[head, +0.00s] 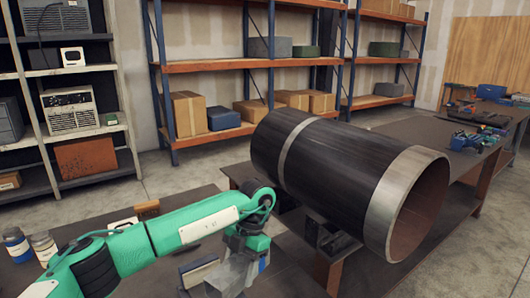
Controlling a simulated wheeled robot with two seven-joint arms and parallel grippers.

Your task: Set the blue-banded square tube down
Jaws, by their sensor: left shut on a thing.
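My left gripper (246,258) is low in the middle of the head view, at the end of my green arm, pointing down over the dark table. It is shut on a pale grey piece, the blue-banded square tube (232,277), of which a part shows below the jaws. A small blue patch shows at the right of the jaws. The jaws hide much of the tube, and I cannot tell whether it touches the table. My right gripper is not in view.
A large dark flanged pipe (335,172) with pale end bands lies on supports just right of my left gripper. A small blue and beige block (199,274) is left of the gripper. Jars (44,247) stand on the table (150,280) at left. Shelves line the wall behind.

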